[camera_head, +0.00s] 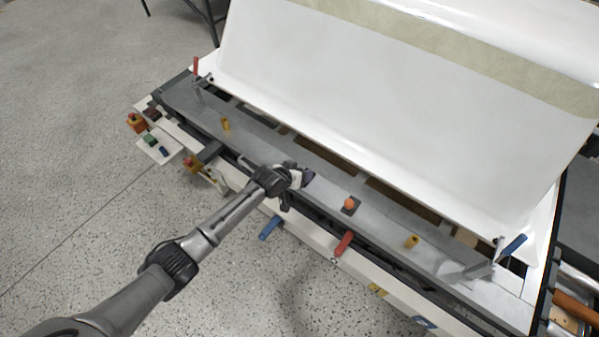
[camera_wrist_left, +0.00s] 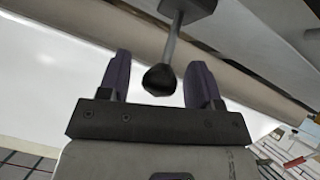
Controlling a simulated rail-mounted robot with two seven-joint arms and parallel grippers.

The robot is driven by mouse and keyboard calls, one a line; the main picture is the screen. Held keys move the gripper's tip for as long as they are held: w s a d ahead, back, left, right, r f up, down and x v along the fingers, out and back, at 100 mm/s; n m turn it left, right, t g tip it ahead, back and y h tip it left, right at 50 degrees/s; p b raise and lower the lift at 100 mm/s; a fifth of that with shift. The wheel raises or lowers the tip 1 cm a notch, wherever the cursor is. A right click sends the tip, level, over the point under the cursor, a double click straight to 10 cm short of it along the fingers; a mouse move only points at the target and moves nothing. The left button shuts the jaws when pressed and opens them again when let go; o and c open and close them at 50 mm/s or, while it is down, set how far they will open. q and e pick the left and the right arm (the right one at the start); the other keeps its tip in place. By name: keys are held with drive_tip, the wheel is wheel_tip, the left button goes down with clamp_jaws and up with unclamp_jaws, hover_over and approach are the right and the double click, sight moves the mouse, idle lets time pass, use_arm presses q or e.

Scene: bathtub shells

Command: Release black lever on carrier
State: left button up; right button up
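The black lever (camera_wrist_left: 160,80) shows in the left wrist view as a round black knob on a thin dark rod. The rod runs up to a dark block at the top. My left gripper (camera_wrist_left: 160,66) is open, with one dark finger on each side of the knob and visible gaps on both sides. In the head view my left gripper (camera_head: 304,178) is at the front edge of the carrier's grey beam (camera_head: 325,180), near its middle. The lever is hidden there behind the gripper. My right gripper is not in view.
A large white bathtub shell (camera_head: 390,110) stands behind the beam. An orange knob (camera_head: 349,203), a red handle (camera_head: 344,243) and a blue handle (camera_head: 270,228) are near the gripper. Clamps with red (camera_head: 196,67) and blue (camera_head: 513,246) handles stand at the ends. Floor at left is clear.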

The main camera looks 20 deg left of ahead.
use_arm(q)
drive_tip(key=shift+s+a+r+p, duration=0.15)
drive_tip(key=shift+s+r+p, duration=0.2)
drive_tip(key=shift+s+r, duration=0.1)
drive_tip(key=p+v, duration=0.4)
drive_tip(key=v, duration=0.8)
drive_tip(key=shift+s+p, duration=0.3)
drive_tip(key=shift+p, duration=0.1)
